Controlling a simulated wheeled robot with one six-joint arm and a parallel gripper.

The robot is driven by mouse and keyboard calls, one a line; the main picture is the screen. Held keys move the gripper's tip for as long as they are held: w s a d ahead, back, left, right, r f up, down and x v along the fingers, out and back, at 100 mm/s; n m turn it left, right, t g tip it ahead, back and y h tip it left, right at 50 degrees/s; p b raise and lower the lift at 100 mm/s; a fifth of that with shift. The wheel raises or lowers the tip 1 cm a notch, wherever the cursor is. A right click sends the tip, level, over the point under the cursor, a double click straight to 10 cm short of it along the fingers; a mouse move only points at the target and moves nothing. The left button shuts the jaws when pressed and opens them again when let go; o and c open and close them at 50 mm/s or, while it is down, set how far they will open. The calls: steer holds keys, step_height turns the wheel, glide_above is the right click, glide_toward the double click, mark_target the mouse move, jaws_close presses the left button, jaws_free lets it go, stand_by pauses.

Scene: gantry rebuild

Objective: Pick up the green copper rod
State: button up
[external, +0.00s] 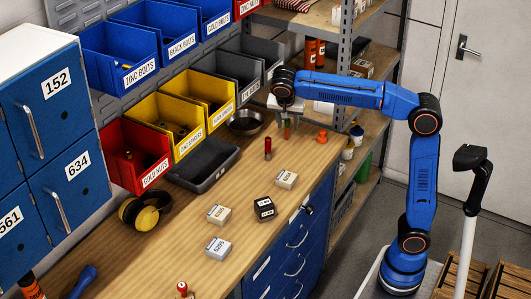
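My gripper (287,118) points down over the far right part of the workbench, beside the dark round bowl. A small upright rod (287,131), which looks green and copper-brown, stands directly below and between the fingers. It is small in this view, and the fingers partly cover its upper end. I cannot tell whether the fingers touch it or whether they are closed on it. A second upright rod (268,149), red on top and darker below, stands apart on the bench, to the left and nearer the camera.
A dark round bowl (246,123) lies left of my gripper and an orange-red piece (322,136) right of it. Several small labelled boxes, one a dark box (264,209), stand nearer. An empty grey tray (203,165) and coloured bins line the back. A shelf post (342,75) rises close to my arm.

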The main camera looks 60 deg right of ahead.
mark_target(288, 127)
steer(key=x, duration=0.4)
steer(key=shift+w+d, duration=0.1)
steer(key=shift+w, duration=0.05)
jaws_close()
steer(key=shift+r, duration=0.15)
